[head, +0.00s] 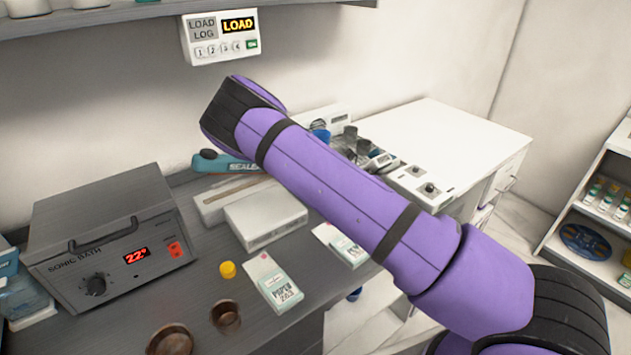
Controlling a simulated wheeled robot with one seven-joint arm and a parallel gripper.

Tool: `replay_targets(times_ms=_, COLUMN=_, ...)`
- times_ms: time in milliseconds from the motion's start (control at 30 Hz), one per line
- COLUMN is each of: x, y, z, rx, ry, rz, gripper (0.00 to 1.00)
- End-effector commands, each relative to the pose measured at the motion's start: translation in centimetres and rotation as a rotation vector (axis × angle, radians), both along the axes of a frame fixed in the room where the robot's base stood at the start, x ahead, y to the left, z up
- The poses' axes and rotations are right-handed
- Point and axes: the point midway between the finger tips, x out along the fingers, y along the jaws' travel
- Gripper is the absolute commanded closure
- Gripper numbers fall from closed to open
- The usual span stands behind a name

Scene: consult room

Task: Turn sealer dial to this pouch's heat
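The sealer (225,163) has a teal lever arm lettered "SEALE…", the rest of the word covered by my arm; pale box-like parts (264,220) lie beside and below it. No dial shows on its visible part. A pale green and white pouch pack (273,284) lies on the dark counter, with print that looks like "PAPER" and a number I cannot read surely. A second, similar pack (342,244) lies to its right, partly behind my arm. My purple arm crosses the middle of the view; my gripper does not show.
A grey sonic bath (110,235) with its own black knob and red "22°" display stands left. A white panel with small knobs (425,186) stands right of my arm. Brown bowls (226,317) and a yellow cap (227,270) sit in front. A load log (221,36) hangs above.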

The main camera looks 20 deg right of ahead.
Motion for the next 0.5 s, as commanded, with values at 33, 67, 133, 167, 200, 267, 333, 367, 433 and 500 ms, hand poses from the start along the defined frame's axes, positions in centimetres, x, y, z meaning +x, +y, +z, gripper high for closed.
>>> replay_targets(times_ms=33, x=-0.03, y=0.07, z=-0.03, rx=0.012, ry=0.005, rz=0.002, gripper=0.93)
replay_targets(times_ms=67, x=-0.04, y=0.05, z=-0.04, rx=0.018, ry=0.007, rz=0.002, gripper=0.93)
replay_targets(times_ms=133, x=-0.04, y=0.03, z=-0.06, rx=0.028, ry=0.011, rz=0.001, gripper=0.93)
replay_targets(times_ms=167, x=-0.04, y=0.03, z=-0.06, rx=0.032, ry=0.011, rz=0.002, gripper=0.93)
replay_targets(times_ms=200, x=-0.05, y=0.04, z=-0.08, rx=0.035, ry=0.013, rz=0.002, gripper=0.93)
replay_targets(times_ms=267, x=-0.05, y=0.05, z=-0.09, rx=0.037, ry=0.014, rz=0.001, gripper=0.93)
replay_targets(times_ms=333, x=-0.05, y=0.05, z=-0.09, rx=0.04, ry=0.014, rz=0.002, gripper=0.93)
replay_targets(times_ms=367, x=-0.06, y=0.06, z=-0.1, rx=0.04, ry=0.014, rz=0.002, gripper=0.93)
replay_targets(times_ms=433, x=-0.06, y=0.06, z=-0.1, rx=0.04, ry=0.014, rz=0.002, gripper=0.93)
replay_targets(times_ms=500, x=-0.06, y=0.06, z=-0.1, rx=0.039, ry=0.015, rz=0.001, gripper=0.93)
